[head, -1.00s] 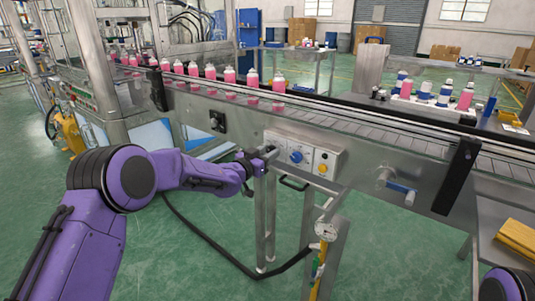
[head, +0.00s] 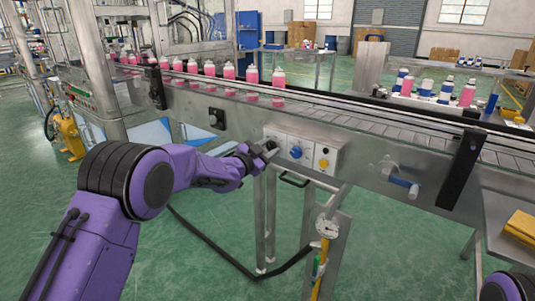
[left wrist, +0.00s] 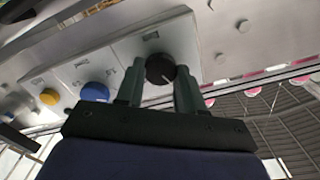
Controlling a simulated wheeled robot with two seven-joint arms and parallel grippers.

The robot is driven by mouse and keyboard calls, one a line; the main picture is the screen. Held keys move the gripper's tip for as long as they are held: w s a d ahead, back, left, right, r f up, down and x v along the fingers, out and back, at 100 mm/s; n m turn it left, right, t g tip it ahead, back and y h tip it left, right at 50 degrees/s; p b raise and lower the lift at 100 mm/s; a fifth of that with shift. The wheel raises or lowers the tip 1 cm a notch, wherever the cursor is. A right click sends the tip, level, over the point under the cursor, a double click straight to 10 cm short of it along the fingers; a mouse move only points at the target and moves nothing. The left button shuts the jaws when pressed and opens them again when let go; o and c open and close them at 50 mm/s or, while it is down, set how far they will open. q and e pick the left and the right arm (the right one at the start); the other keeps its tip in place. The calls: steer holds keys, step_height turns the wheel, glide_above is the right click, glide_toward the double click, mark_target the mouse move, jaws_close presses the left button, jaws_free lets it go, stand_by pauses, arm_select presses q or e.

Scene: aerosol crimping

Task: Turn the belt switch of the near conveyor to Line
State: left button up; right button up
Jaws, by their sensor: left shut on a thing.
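The near conveyor (head: 345,150) has a control box on its front side with three grey panels in a row. The leftmost panel bears a black belt switch knob, seen in the left wrist view (left wrist: 160,69) with a pale pointer line on its face. My left gripper (head: 268,150) is at this panel; in the left wrist view its two fingers (left wrist: 160,80) stand on both sides of the black knob and are shut on it. The panel lettering is too small to read. Only a purple part of my right arm shows at the lower right; its gripper is out of view.
A blue knob (head: 296,153) and a yellow button (head: 323,163) sit on the neighbouring panels. A handle bar (head: 293,181) is below the box, with a gauge (head: 327,227) lower right. Pink bottles (head: 229,71) stand on the belt. A blue-handled crank (head: 402,183) is farther right.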

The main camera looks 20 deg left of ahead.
arm_select(q)
steer(key=shift+f+m+b, duration=0.1)
steer(key=shift+m+b, duration=1.05)
steer(key=shift+m, duration=0.85)
steer(key=o, duration=1)
steer(key=shift+o, duration=0.2)
steer(key=shift+s, duration=0.15)
steer(key=v, duration=1)
steer(key=shift+s+b, duration=0.15)
steer(key=shift+b, duration=0.15)
